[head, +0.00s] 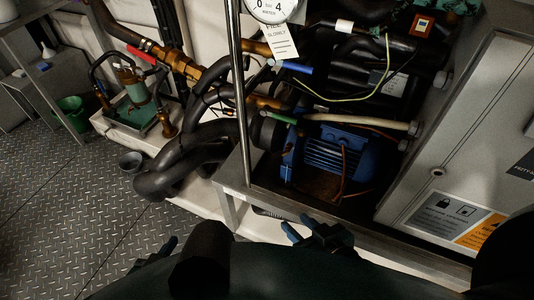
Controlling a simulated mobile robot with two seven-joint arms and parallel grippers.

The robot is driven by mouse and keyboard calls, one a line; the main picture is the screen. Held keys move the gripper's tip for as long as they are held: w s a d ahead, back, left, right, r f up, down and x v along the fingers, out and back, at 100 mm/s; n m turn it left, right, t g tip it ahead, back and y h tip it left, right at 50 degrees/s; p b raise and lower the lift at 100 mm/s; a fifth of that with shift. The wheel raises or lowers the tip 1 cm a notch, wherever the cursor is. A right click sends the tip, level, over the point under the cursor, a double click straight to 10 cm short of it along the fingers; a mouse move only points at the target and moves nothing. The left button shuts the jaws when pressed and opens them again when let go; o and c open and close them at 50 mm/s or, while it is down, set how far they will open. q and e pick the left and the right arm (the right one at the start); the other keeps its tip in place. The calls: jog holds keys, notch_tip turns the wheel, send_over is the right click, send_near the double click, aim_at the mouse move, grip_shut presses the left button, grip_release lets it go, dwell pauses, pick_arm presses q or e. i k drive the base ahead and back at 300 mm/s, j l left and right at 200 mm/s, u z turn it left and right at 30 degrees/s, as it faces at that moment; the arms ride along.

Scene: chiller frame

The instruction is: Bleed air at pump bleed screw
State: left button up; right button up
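The blue pump motor (335,158) lies inside the chiller frame, right of centre. A dark pump body (267,132) adjoins its left end, among black pipes. I cannot make out the bleed screw; it is too small or hidden among the pipes. My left gripper (166,249) is over the floor at the lower left, partly hidden by my own dark arm, touching nothing.
A steel post (238,90) stands just left of the pump. A gauge (272,8) with a white tag (280,38) hangs above. A grey cabinet panel (455,135) bounds the right side. A green bucket (72,112) stands far left. The metal floor (60,210) at left is clear.

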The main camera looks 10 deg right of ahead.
aim_at(287, 150)
jog(key=i+j, duration=0.1)
jog(key=j, duration=0.25)
jog(key=i+j, duration=0.1)
jog(key=j, duration=0.3)
jog(key=i+j, duration=0.1)
jog(key=j, duration=0.25)
jog(key=j+z, duration=0.3)
jog(key=z, duration=0.15)
jog(key=j+z, duration=0.45)
jog(key=i+l+z, duration=0.1)
jog(key=z, duration=0.25)
jog(key=i, duration=0.35)
